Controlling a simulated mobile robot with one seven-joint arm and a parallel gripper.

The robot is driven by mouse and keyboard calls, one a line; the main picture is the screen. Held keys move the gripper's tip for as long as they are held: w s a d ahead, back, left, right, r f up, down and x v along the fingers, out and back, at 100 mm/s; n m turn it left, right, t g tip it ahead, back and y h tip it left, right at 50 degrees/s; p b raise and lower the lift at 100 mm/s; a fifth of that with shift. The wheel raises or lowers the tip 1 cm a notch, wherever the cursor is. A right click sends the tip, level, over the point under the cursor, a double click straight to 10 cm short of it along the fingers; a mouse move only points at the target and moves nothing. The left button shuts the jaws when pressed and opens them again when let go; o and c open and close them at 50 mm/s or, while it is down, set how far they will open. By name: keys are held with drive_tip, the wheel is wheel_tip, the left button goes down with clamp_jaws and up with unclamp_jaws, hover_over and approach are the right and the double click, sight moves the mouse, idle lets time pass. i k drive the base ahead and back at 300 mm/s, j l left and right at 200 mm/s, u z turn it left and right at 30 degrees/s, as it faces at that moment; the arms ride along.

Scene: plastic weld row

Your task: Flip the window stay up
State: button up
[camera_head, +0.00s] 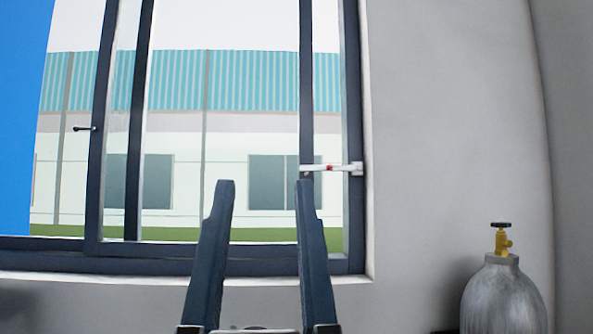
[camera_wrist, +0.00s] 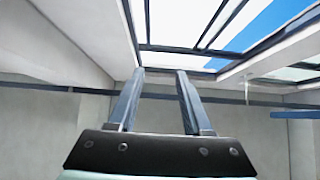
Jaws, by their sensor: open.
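The window stay (camera_head: 333,168) is a short white bar with a red mark. It lies about level across the right side of the window frame, with its bracket end on the right frame post. My gripper (camera_head: 264,184) is open and empty, its two dark blue fingers pointing up in front of the window. The fingertips are left of the stay and slightly lower in the head view. How far they are from it in depth is hard to tell. In the wrist view my gripper (camera_wrist: 160,72) shows both fingers apart with nothing between them. The stay cannot be made out there.
The dark-framed window (camera_head: 97,150) has a small black handle (camera_head: 85,128) at left. A grey gas cylinder (camera_head: 503,300) with a yellow valve stands at lower right. A blue panel (camera_head: 22,110) is at far left. The wall right of the window is bare.

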sight(329, 167)
drive_tip(key=i+l, duration=0.15)
drive_tip(key=i, duration=0.3)
drive_tip(key=i+l, duration=0.2)
drive_tip(key=i, duration=0.25)
drive_tip(key=i+l, duration=0.15)
drive_tip(key=i, duration=0.25)
drive_tip(key=i+l, duration=0.15)
drive_tip(key=i, duration=0.3)
drive_tip(key=i+l, duration=0.2)
drive_tip(key=i, duration=0.25)
